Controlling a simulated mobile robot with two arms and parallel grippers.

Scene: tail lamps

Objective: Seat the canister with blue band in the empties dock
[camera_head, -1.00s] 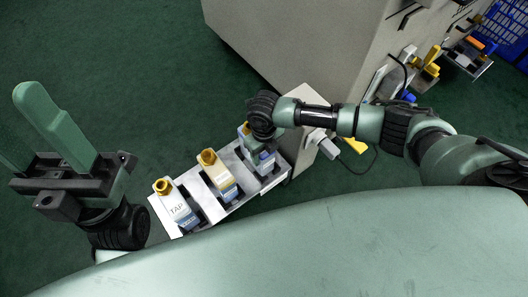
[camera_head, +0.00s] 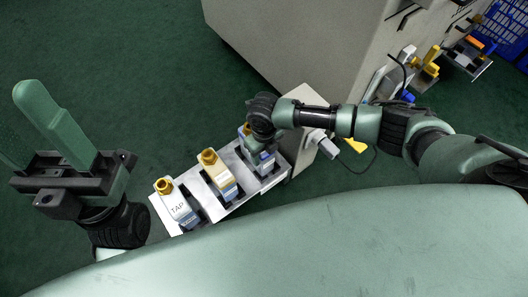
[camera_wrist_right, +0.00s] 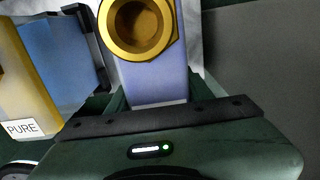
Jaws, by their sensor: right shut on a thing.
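My right gripper (camera_head: 260,138) is over the right end of a white rack (camera_head: 215,208), shut on a canister (camera_head: 266,158) with a gold cap. In the right wrist view the held canister (camera_wrist_right: 154,80) shows a gold ring opening and a pale blue side between my fingers. It stands in or just over the right bay; the gripper hides whether it is fully down. I cannot make out its band. A tan canister (camera_head: 222,180) with a gold cap is in the middle bay, and a white one marked TAP (camera_head: 178,205) in the left. My left gripper (camera_head: 28,135) is open and empty.
In the right wrist view, a yellow and blue canister marked PURE (camera_wrist_right: 25,95) stands close beside the held one. A large grey cabinet (camera_head: 300,50) rises behind the rack. A dark cable (camera_head: 374,160) hangs at right. A blue crate (camera_head: 508,25) is far right. Green floor is clear at left.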

